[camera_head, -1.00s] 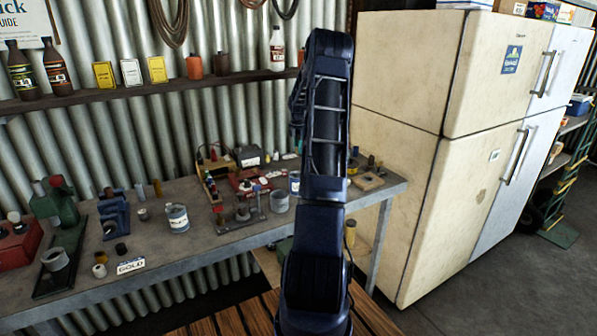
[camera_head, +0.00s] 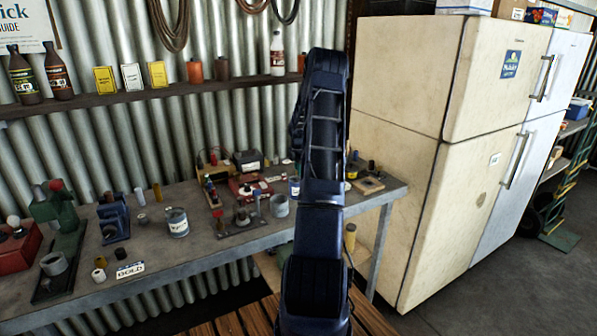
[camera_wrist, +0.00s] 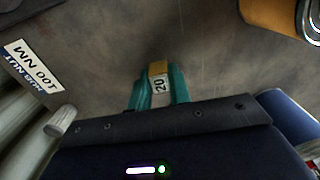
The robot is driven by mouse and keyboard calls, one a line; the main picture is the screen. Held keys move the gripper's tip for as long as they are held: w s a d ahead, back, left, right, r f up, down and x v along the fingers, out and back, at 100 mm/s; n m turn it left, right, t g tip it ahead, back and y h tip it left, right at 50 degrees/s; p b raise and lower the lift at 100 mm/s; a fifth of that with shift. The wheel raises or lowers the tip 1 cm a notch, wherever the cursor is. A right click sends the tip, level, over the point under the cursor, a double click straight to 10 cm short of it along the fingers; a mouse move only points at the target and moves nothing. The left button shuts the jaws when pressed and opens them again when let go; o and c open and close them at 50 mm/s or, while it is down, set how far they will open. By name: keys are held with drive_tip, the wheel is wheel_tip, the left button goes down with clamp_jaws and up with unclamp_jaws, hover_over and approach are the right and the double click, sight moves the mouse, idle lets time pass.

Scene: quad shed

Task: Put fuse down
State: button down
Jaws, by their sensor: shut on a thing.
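The fuse (camera_wrist: 159,80) is a small piece with a white band marked "20" and a yellowish end. In the wrist view it sits between the teal fingertips of my gripper (camera_wrist: 159,88), which is shut on it. A grey worn surface (camera_wrist: 120,45) lies beyond the fuse; I cannot tell whether the fuse touches it. In the head view my own arm hides the gripper and the fuse, in front of the right part of the workbench (camera_head: 228,246).
In the wrist view, a printed label (camera_wrist: 33,65) and pale cylinders (camera_wrist: 30,120) are at left, and an orange object (camera_wrist: 272,15) is at upper right. A cream fridge (camera_head: 400,120) stands right.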

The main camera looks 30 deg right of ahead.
drive_tip(key=shift+f, duration=0.15)
drive_tip(key=c, duration=1.3)
unclamp_jaws()
wheel_tip(320, 180, up, 11)
drive_tip(key=s+a+r+m+h, duration=0.1)
drive_tip(key=s+a+r+m, duration=0.1)
drive_tip(key=s+a+r, duration=0.35)
drive_tip(key=s+a+r+m, duration=0.2)
drive_tip(key=a+r, duration=0.6)
drive_tip(key=s+a+r+m+t, duration=0.2)
drive_tip(key=s+a+r+m, duration=0.25)
drive_tip(key=s+a, duration=0.55)
drive_tip(key=s+a+r+m+t, duration=0.1)
drive_tip(key=s+a+r+m, duration=0.5)
drive_tip(key=s, duration=0.9)
drive_tip(key=s+a+f+m, duration=0.1)
drive_tip(key=s+a+f, duration=0.1)
drive_tip(key=s, duration=0.4)
drive_tip(key=s+a+f+m+t+y, duration=0.1)
drive_tip(key=s+a+f+m, duration=0.1)
drive_tip(key=s, duration=0.4)
drive_tip(key=shift+a+f+t, duration=0.3)
drive_tip(key=shift+f, duration=0.6)
